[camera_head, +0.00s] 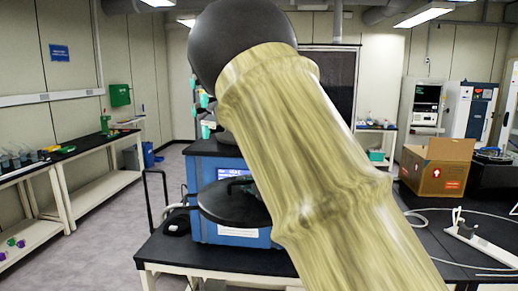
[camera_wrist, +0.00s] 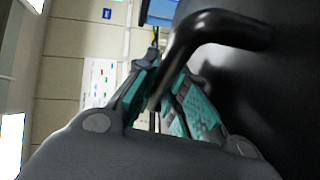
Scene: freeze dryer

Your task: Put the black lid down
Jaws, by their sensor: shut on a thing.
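The black lid (camera_head: 232,207) shows in the head view as a dark round disc, held roughly level in front of the blue freeze dryer (camera_head: 200,175). My arm hides the lid's right side. In the wrist view the lid (camera_wrist: 275,95) fills the right side, and its bent black handle (camera_wrist: 215,27) reaches between the fingers. My gripper (camera_wrist: 160,85), with teal finger pads, is shut on that handle. In the head view my gripper is mostly hidden behind my arm, and I cannot tell whether the lid touches anything below.
A black-topped table (camera_head: 180,252) carries the freeze dryer; its front-left top is bare. A small black object (camera_head: 177,226) lies left of the lid. At right, a cardboard box (camera_head: 437,167) and a white power strip (camera_head: 480,240) with cables sit on another dark bench.

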